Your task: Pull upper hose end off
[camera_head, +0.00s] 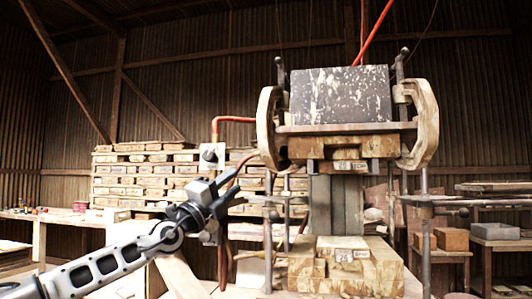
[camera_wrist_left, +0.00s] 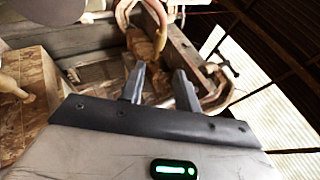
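An orange-red hose (camera_head: 235,119) bends from the upright fitting on a white box (camera_head: 212,156) toward the left side of the press. A thinner reddish hose (camera_head: 243,160) curves down close to my left gripper (camera_head: 232,191), which is in front of the press's left side. In the left wrist view, a pinkish hose (camera_wrist_left: 157,12) arches down to a tan piece just beyond the fingertips. The two dark fingers of my left gripper (camera_wrist_left: 160,70) stand apart there. I cannot tell whether they touch the hose or which end is the upper one. My right gripper is out of view.
The press holds a dark speckled slab (camera_head: 341,94) between curved wooden side pieces (camera_head: 425,122). Wooden blocks (camera_head: 345,268) stand below it. Stacked boards (camera_head: 140,175) fill the back left. Metal rods (camera_head: 268,235) stand close to my left arm. A bench (camera_head: 490,245) stands at the right.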

